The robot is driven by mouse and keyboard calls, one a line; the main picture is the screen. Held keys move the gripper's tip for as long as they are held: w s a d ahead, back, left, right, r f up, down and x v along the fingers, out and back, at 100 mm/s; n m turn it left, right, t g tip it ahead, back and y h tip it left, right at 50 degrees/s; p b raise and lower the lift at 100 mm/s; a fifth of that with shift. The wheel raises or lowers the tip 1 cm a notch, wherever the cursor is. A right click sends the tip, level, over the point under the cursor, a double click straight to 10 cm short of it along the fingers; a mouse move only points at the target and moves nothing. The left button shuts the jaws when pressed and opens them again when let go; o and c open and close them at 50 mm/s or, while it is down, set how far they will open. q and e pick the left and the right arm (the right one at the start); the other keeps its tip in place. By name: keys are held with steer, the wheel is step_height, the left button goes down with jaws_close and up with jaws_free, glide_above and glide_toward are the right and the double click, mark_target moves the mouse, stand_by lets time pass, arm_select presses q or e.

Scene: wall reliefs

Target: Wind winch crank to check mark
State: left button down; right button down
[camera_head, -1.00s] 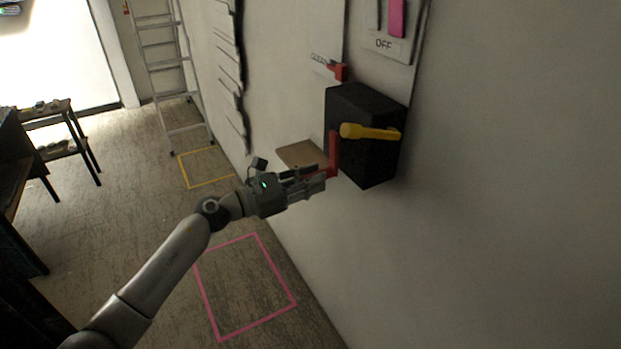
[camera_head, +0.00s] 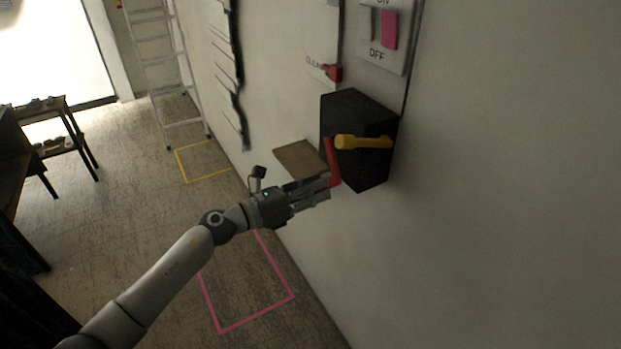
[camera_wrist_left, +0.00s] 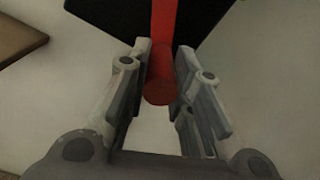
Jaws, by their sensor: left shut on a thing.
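The winch is a black box (camera_head: 365,165) on the wall. A red crank arm (camera_head: 332,160) on its left side slants down and slightly right, and a yellow lever (camera_head: 362,142) sticks out across its front. My left gripper (camera_head: 326,188) is at the lower end of the red crank. In the left wrist view a round red handle (camera_wrist_left: 160,88) sits between the two fingers of the left gripper (camera_wrist_left: 161,70), which is shut on it. I cannot make out a check mark. My right gripper is not in view.
A brown wall shelf (camera_head: 299,157) is just left of the winch. A panel with a pink switch (camera_head: 389,30) and a red piece (camera_head: 333,73) are above it. A ladder (camera_head: 165,70) leans at the back left. Pink tape (camera_head: 258,318) marks clear floor below.

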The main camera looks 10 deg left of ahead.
arm_select(q)
steer(key=shift+s+d+r+n+p, duration=0.4)
steer(key=shift+s+d+n+p, duration=0.15)
steer(key=shift+n+p, duration=0.3)
steer(key=shift+s, duration=0.1)
steer(key=c, duration=1.3)
jaws_free()
steer(key=shift+r, duration=0.1)
steer(key=shift+o, duration=0.2)
steer(key=shift+a, duration=0.1)
steer(key=v, duration=1.2)
